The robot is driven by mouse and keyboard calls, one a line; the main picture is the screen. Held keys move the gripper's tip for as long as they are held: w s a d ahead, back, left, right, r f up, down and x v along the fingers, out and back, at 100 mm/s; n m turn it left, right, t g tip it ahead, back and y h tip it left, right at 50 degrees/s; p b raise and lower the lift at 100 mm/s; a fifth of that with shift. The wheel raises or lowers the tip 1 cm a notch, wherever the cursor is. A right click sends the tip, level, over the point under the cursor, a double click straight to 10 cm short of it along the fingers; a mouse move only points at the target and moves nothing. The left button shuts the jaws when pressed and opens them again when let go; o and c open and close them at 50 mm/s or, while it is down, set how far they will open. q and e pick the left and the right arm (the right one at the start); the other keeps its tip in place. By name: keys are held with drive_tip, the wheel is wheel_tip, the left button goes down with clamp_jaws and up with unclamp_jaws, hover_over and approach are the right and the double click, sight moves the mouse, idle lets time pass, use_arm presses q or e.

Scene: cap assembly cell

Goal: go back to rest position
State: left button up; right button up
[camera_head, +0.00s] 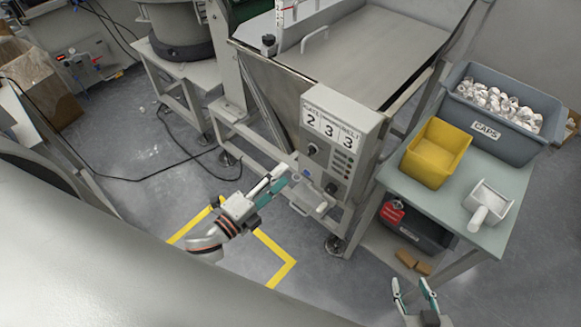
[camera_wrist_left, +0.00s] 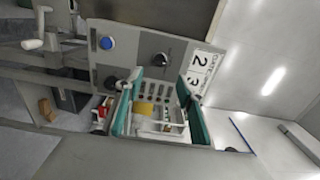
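My left gripper (camera_head: 284,176) is in front of the grey control box (camera_head: 362,118), close to its lower left side. In the left wrist view its two teal-lined fingers (camera_wrist_left: 158,112) stand apart with nothing held between them. The panel, with its number cards, a black knob (camera_wrist_left: 161,58) and a blue button (camera_wrist_left: 105,43), lies beyond the fingers. Whether a fingertip touches the box, I cannot tell. My right gripper (camera_head: 411,284) is at the bottom right of the head view, with its fingers apart and empty, in front of the side table.
The side table (camera_head: 455,212) carries a grey bin of caps (camera_head: 485,127), a yellow bin (camera_head: 430,160) and a white scoop (camera_head: 487,205). A dark crate (camera_head: 425,232) and small brown blocks (camera_head: 408,259) are below. Yellow floor tape (camera_head: 283,273) lies under my left arm.

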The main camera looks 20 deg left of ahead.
use_arm(q)
drive_tip(key=shift+s+a, duration=0.2)
drive_tip(key=shift+s, duration=0.4)
drive_tip(key=s+f+n+g+y, duration=0.3)
drive_tip(key=s+f+n+g, duration=0.3)
drive_tip(key=n, duration=1.1)
drive_tip(key=s+d+f, duration=0.1)
drive_tip(key=s+f, duration=0.3)
drive_tip(key=f, duration=0.2)
drive_tip(key=shift+s+n, duration=0.15)
drive_tip(key=shift+n, duration=0.15)
